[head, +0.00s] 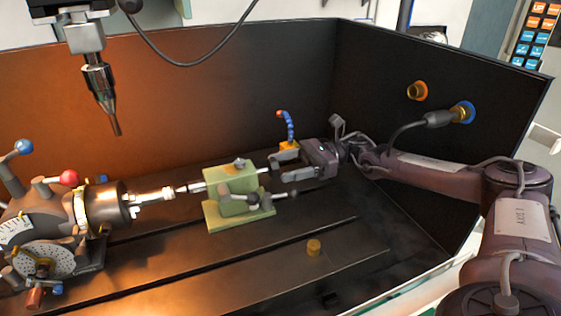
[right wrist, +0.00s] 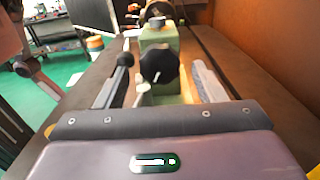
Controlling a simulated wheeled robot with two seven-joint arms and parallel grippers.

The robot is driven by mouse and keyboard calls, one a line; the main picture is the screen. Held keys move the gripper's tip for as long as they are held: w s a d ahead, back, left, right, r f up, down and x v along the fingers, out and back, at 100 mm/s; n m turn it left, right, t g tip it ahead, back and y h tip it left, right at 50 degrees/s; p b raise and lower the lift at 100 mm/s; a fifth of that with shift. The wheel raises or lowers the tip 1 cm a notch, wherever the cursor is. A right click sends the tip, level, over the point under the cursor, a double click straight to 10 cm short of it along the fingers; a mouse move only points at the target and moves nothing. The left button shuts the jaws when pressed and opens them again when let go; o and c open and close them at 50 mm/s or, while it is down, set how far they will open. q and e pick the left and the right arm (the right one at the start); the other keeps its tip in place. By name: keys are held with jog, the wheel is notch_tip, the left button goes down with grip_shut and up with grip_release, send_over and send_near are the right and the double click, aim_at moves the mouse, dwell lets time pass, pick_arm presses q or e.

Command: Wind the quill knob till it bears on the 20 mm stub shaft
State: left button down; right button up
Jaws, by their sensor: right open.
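The green tailstock (head: 232,190) stands on the slotted table. Its dark lobed quill knob (right wrist: 160,66) faces me in the right wrist view. My right gripper (head: 278,167) is open at the tailstock's right end. In the right wrist view its two fingers stand apart (right wrist: 158,88), one to each side of the knob, with no clear contact visible. The bright stub shaft (head: 153,195) sticks out of the chuck (head: 100,208) towards the tailstock. The pointed quill tip (head: 183,189) lies close to the shaft's end; I cannot tell whether they touch. My left gripper is out of view.
A ball-ended lever (right wrist: 124,70) stands left of the knob in the right wrist view. A blue hose (head: 287,126) rises behind my right gripper. A spindle with a tool (head: 101,90) hangs above the chuck.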

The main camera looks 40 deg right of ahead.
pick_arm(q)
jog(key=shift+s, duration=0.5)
pick_arm(e)
jog(key=shift+x, duration=0.8)
jog(key=c, duration=1)
jog(key=shift+m, duration=0.4)
